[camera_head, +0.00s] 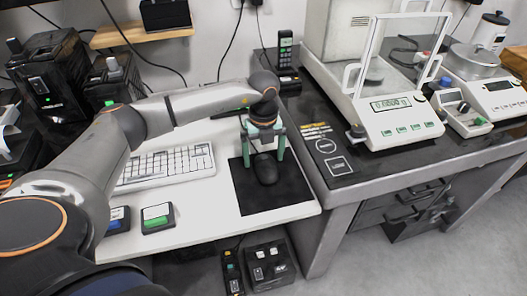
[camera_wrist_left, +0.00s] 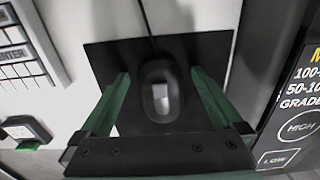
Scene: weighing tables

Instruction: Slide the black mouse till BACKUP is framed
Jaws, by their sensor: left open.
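The black mouse (camera_head: 265,170) sits on a dark square mouse pad (camera_head: 292,196) near the front right of the white desk. In the left wrist view the mouse (camera_wrist_left: 161,92) is rounded, with a pale patch on top, and a cable runs away from the pad's far edge. My left gripper (camera_head: 265,165) is over the pad with its green fingers apart, one on each side of the mouse. In the wrist view a gap shows between each finger and the mouse. No screen or BACKUP text is legible in these views. My right gripper is not in view.
A white keyboard (camera_head: 167,168) lies left of the pad. Green (camera_head: 157,217) and blue (camera_head: 118,219) labelled blocks lie at the desk's front. To the right, a dark-topped metal table (camera_head: 395,172) carries balances (camera_head: 400,118). Bare pad shows around the mouse.

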